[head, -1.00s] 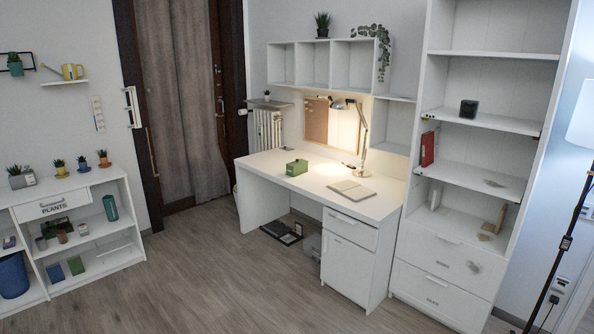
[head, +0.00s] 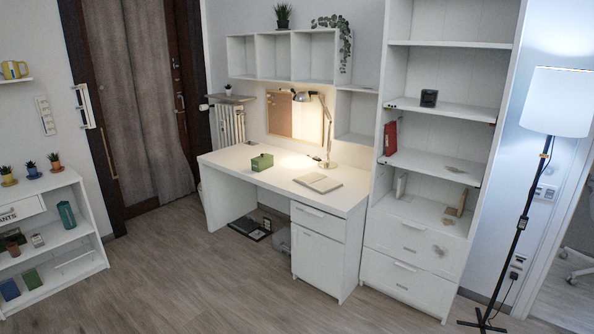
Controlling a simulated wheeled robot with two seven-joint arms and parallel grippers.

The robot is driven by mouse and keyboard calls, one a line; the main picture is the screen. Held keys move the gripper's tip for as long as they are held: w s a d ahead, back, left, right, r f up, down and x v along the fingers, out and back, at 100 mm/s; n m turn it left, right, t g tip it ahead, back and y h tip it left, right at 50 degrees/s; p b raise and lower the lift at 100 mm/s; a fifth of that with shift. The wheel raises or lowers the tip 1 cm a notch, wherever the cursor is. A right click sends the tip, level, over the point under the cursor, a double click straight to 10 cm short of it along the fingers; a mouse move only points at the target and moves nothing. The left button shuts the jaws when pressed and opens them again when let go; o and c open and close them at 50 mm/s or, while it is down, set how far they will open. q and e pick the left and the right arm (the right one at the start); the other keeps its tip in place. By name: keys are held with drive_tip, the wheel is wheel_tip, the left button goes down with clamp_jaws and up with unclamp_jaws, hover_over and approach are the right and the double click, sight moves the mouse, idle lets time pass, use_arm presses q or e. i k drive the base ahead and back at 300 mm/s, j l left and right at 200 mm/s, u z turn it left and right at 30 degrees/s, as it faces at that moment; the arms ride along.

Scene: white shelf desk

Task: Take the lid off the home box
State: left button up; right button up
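A small green box (head: 262,162) stands on the white desk (head: 235,160), left of the lamp. It looks closed, with something small on its top, but it is too small to make out the lid clearly. It is the likeliest home box in view; no label can be read. Neither of my grippers shows in the head view.
On the desk, a lamp (head: 328,140) and an open notebook (head: 318,182) are right of the green box. A tall shelf (head: 440,147) stands to the right, and a floor lamp (head: 522,215) beyond it. A low plant shelf (head: 88,255) is at left. The wooden floor (head: 205,285) in front is clear.

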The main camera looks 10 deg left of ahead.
sight(262, 157)
drive_tip(key=i+j+u, duration=0.35)
drive_tip(key=i, duration=0.5)
drive_tip(key=i+u, duration=0.4)
drive_tip(key=i, duration=0.5)
drive_tip(key=i+j+z, duration=0.1)
drive_tip(key=i+z, duration=0.15)
drive_tip(key=i, duration=0.25)
drive_tip(key=i+j+z, duration=0.25)
drive_tip(key=i, duration=0.25)
drive_tip(key=i+j+z, duration=0.25)
drive_tip(key=i, duration=0.2)
drive_tip(key=i+j+z, duration=0.25)
drive_tip(key=i, duration=0.2)
